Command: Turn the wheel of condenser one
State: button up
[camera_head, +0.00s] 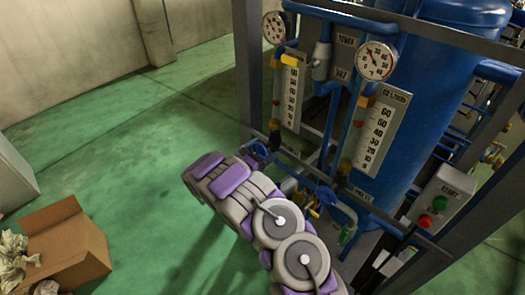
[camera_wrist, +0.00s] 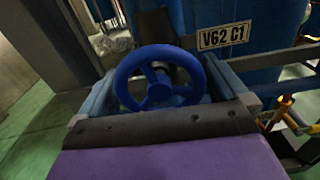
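A blue handwheel (camera_wrist: 160,92) with spokes faces me in the middle of the wrist view. A plate reading "V62 C1" (camera_wrist: 224,35) is on the blue vessel behind it. My gripper (camera_wrist: 163,76) is open, with one blue-grey finger at the left of the wheel and one at the right. The wheel lies between the fingers in the picture; I cannot tell whether they touch it. In the head view, my purple and grey arm reaches toward the rig, and a small blue wheel (camera_head: 258,148) shows by its far end. The fingers cannot be made out there.
Blue pipes, gauges (camera_head: 377,61) and scale panels (camera_head: 382,130) crowd the rig beside my arm. A dark frame post (camera_head: 247,70) stands close by. A control box (camera_head: 440,200) is at the right. A cardboard box (camera_head: 65,245) lies on the left; the green floor between is clear.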

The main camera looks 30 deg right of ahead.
jog(key=c, duration=0.7)
jog(key=shift+c, duration=0.3)
jog(key=shift+m+b, duration=0.5)
jog(key=o, duration=0.8)
jog(key=shift+w, duration=0.1)
jog(key=p+v, duration=0.2)
jog(key=v, duration=1.5)
jog(key=shift+a+p, duration=0.25)
jog(key=shift+p, duration=0.15)
